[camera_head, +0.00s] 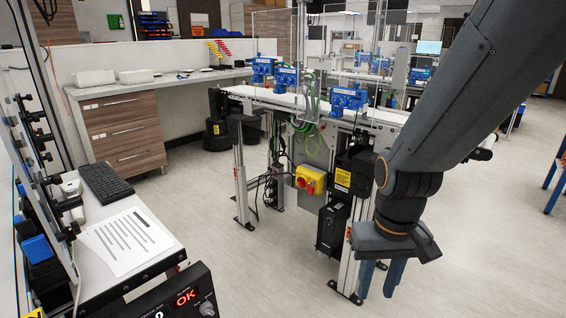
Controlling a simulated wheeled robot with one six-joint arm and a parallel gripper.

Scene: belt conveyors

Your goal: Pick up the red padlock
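I cannot make out a red padlock for certain. A yellow box with a small red part (310,180) is mounted on the conveyor frame, left of my arm; the red part is too small to tell whether it is a padlock. My gripper (381,278) hangs at the lower right, pointing down above the floor. Its two blue-grey fingers are apart with nothing seen between them. It is nearer to me than the yellow box and lower in the picture.
The conveyor (290,101) carries several blue parts, with cables and metal legs below. A desk with a paper sheet (127,240) and a keyboard (107,182) stands at left. A drawer cabinet (122,132) stands behind. Open floor lies between desk and conveyor.

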